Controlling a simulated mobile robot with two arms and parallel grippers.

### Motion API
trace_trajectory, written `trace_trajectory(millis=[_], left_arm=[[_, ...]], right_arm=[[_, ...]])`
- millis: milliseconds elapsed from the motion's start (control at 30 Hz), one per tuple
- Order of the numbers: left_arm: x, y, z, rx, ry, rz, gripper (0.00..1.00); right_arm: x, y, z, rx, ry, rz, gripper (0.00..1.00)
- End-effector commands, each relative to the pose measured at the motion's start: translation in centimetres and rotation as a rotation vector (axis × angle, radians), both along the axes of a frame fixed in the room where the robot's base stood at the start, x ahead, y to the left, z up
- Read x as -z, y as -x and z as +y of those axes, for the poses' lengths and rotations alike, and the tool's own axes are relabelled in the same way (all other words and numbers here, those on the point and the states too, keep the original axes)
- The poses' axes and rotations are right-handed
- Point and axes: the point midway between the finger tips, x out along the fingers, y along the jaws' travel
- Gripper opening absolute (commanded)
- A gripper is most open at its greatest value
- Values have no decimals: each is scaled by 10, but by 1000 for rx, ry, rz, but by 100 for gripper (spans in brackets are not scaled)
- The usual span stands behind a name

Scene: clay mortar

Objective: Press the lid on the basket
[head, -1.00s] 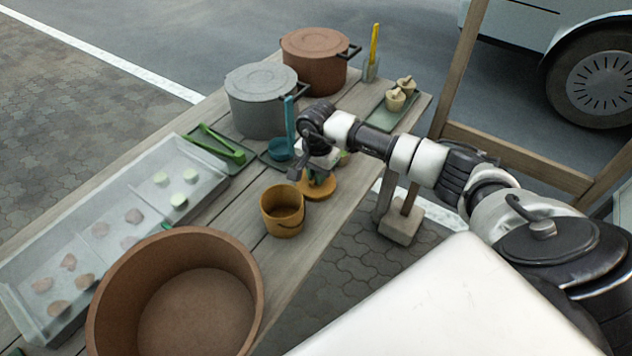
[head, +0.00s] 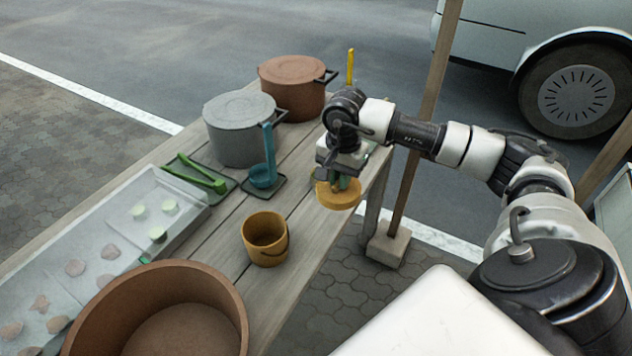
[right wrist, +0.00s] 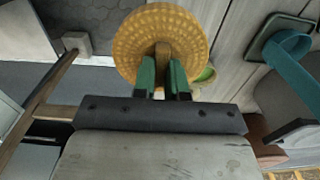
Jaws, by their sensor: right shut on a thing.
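The basket (head: 266,241) is a small orange-yellow open-topped bucket standing upright on the wooden table in the head view. The lid (head: 338,196) is a round orange-yellow disc held by my right gripper (head: 341,178), to the right of and behind the basket. In the right wrist view the lid (right wrist: 150,42) looks woven, and the green fingers of the right gripper (right wrist: 163,72) are shut on its knob. The lid is apart from the basket and appears raised near the table's right edge. My left gripper is not in view.
A large brown tub (head: 160,275) stands in front of the basket. A teal ladle (head: 265,172) rests on a small dark tray behind it. Green tongs (head: 198,174), a grey pot (head: 240,135) and a brown pot (head: 292,88) stand further back. The table is clear around the basket's right side.

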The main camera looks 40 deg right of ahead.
Motion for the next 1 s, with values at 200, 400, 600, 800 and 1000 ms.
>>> trace_trajectory(millis=[200,400,600,800,1000], left_arm=[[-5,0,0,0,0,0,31],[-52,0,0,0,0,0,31],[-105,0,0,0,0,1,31],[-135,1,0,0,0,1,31],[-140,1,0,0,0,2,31]], right_arm=[[-15,14,-7,-18,-3,2,0],[-30,-1,36,-146,-16,11,0],[-43,-18,107,-336,-17,14,0],[-51,-25,161,-476,-7,5,0],[-50,-26,179,-524,0,0,0]])
